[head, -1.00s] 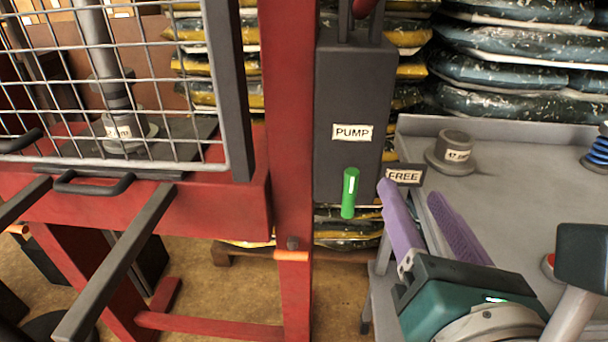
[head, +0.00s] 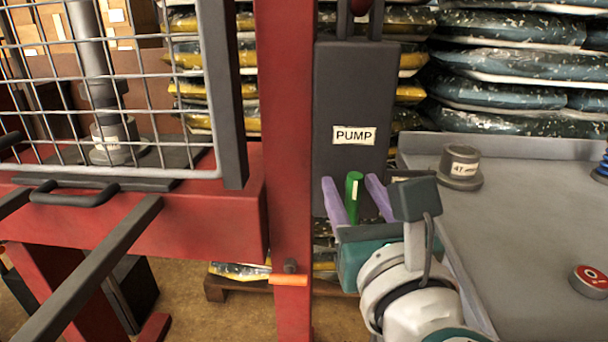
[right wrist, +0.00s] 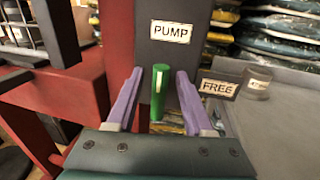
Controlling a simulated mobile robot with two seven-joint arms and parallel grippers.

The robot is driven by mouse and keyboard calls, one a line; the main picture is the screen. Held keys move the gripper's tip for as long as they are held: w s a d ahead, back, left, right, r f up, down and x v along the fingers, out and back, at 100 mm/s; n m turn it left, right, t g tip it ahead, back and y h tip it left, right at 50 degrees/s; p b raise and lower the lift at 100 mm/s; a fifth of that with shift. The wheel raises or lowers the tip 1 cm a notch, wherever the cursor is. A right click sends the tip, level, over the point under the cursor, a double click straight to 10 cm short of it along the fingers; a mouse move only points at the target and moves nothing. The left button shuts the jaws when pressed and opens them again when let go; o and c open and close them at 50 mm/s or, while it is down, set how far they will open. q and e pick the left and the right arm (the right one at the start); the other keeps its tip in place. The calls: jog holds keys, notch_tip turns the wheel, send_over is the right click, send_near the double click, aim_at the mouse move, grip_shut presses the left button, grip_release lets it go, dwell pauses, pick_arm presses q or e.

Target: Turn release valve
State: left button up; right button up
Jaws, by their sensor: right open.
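The release valve is a small green handle (head: 353,190) with a white stripe, under the dark pump box (head: 352,110) labelled PUMP. It stands nearly upright, and it also shows in the right wrist view (right wrist: 159,92). My right gripper (head: 353,190) is open, with its two purple fingers on either side of the green handle. In the right wrist view (right wrist: 158,90) there is a gap between each finger and the handle. A FREE label (right wrist: 219,88) is right of the handle in that view; in the head view it is mostly hidden behind my gripper. My left gripper is not in view.
A red press frame (head: 288,150) with a wire mesh guard (head: 110,90) stands at the left. A grey table (head: 540,220) at the right holds a weight (head: 460,167) and a red disc (head: 589,281). Stacked bags (head: 520,60) fill the back.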

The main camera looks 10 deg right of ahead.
jog(key=shift+w, duration=0.1)
grip_shut()
dwell(0.4)
